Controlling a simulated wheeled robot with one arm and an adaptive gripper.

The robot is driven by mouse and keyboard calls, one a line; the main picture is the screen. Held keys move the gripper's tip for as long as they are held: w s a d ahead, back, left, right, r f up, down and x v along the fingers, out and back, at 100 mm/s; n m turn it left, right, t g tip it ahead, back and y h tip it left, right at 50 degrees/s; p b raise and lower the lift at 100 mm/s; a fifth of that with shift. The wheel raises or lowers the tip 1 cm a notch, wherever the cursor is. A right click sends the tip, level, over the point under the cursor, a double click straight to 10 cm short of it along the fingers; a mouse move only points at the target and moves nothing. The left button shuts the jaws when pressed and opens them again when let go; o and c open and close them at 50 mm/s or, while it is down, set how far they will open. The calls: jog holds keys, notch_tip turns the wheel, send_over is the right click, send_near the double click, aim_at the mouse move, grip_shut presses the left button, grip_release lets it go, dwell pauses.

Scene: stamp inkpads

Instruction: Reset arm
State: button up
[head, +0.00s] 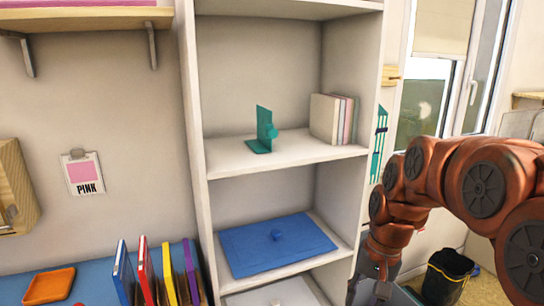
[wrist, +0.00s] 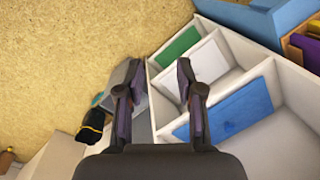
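My arm reaches in from the right of the head view and bends down. My gripper (head: 372,288) hangs beside the right side of the white shelf unit, partly cut off by the bottom edge. In the wrist view my gripper (wrist: 156,82) has its two dark fingers spread apart, with nothing held between them. The shelf unit (wrist: 210,35) lies to the right of the fingers in that view.
The shelf unit (head: 198,150) holds a teal bookend (head: 264,130), several books (head: 325,118) and a blue lidded pad (head: 270,243). A black bin (head: 447,275) stands on the floor at right. Colored binders (head: 143,270) and an orange tray (head: 48,286) are at left.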

jog(key=s+f+n+g+h+p, duration=0.1)
jog(key=s+f+n, duration=0.2)
jog(key=s, duration=2)
jog(key=shift+h+p, duration=0.35)
jog(key=shift+h, duration=0.05)
